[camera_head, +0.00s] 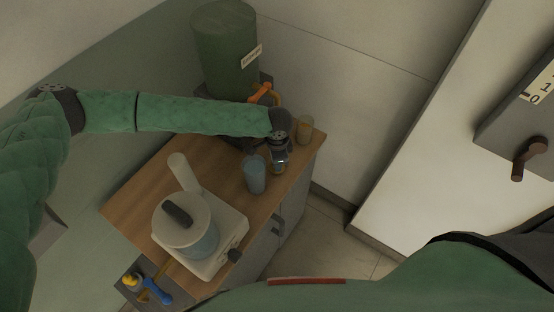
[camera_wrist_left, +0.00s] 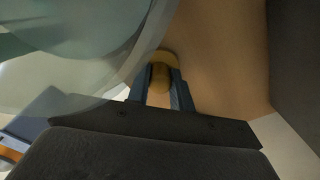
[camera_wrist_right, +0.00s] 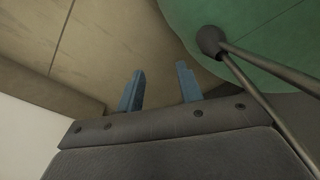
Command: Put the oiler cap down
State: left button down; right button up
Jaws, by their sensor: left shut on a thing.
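My left gripper (camera_head: 278,163) is over the right part of the wooden cabinet top (camera_head: 140,199), beside a blue translucent cup (camera_head: 255,175). In the left wrist view its two fingers are shut on a small yellow-brown piece, the oiler cap (camera_wrist_left: 160,77). The wooden top shows beyond the cap; I cannot tell whether the cap touches it. In the head view the cap is small and mostly covered by the gripper. My right gripper (camera_wrist_right: 160,87) shows only in its wrist view, fingers apart and empty, above the floor.
An amber jar (camera_head: 305,130) stands right of the left gripper. A green canister (camera_head: 225,50) and an orange item (camera_head: 261,93) are behind. A lidded pot (camera_head: 182,228) sits on a pale appliance (camera_head: 225,252). Blue and yellow items (camera_head: 155,289) lie at the near corner.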

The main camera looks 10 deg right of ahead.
pick_arm(q)
jog(key=c, duration=1.3)
grip_release()
jog(key=shift+f, duration=0.1)
jog(key=shift+o, duration=0.3)
pick_arm(e)
jog(key=shift+s, duration=0.1)
pick_arm(q)
jog(key=shift+r, duration=0.2)
notch_tip(320, 180, up, 4)
jog(key=shift+f+b, duration=0.2)
jog(key=shift+b, duration=0.8)
notch_tip(320, 180, up, 8)
jog(key=b, duration=0.2)
jog(key=shift+r, duration=0.15)
pick_arm(e)
jog(key=w+a+r, duration=0.2)
jog(key=w, duration=0.7)
jog(key=shift+r+t, duration=0.3)
jog(key=shift+r, duration=0.05)
pick_arm(q)
jog(key=shift+r, duration=0.1)
pick_arm(e)
jog(key=shift+w+a, duration=0.1)
